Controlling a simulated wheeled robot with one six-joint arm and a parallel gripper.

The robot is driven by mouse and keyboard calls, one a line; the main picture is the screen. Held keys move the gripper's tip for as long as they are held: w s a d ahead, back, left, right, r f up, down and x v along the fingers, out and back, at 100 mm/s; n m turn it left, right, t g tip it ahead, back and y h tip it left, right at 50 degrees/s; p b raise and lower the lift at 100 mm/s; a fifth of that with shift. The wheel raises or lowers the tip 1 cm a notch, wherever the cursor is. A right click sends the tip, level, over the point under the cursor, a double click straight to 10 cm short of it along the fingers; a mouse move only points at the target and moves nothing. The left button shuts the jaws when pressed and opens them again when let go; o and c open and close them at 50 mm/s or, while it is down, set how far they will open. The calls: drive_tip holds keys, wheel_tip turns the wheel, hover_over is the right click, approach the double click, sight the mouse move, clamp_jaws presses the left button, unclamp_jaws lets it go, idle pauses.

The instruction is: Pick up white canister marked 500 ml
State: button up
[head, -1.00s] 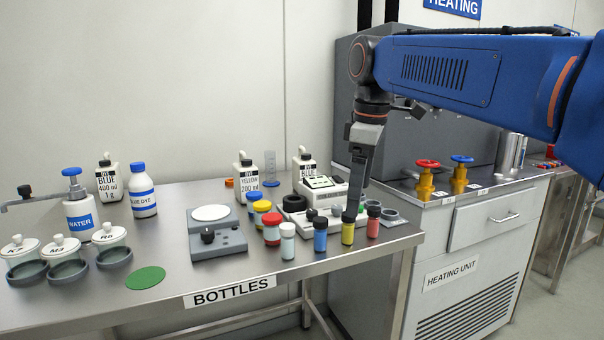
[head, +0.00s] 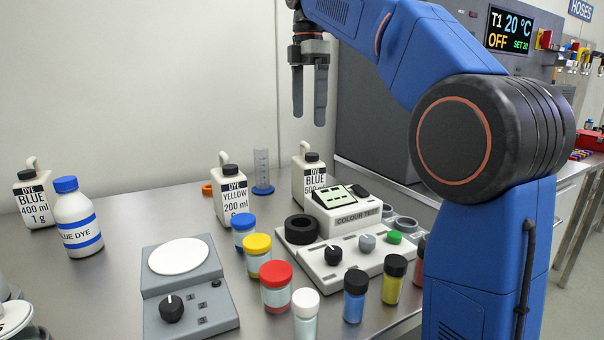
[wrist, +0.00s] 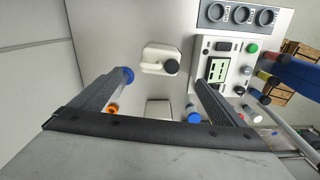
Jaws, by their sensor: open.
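The white canister marked 500 ml (head: 309,183) stands upright at the back of the bench, with a black cap, a handle and a "DYE BLUE" label. The colour test device partly hides its lower label. My gripper (head: 309,112) hangs above it, fingers pointing down, open and empty, clear of the canister. In the wrist view the canister (wrist: 154,57) shows from above, beyond and between the open fingertips (wrist: 163,78).
The colour test device (head: 345,222) stands right in front of the canister. The yellow dye canister (head: 231,195) and a measuring cylinder (head: 262,170) stand to its left. Several small jars, including a red-lidded one (head: 276,287), stand in front. The heating unit is at right.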

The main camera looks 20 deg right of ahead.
sight(308, 176)
drive_tip(key=shift+w+f, duration=0.1)
drive_tip(key=shift+f, duration=0.2)
wheel_tip(308, 176, down, 17)
drive_tip(key=shift+r, duration=0.15)
idle(0.4)
drive_tip(key=c, duration=1.5)
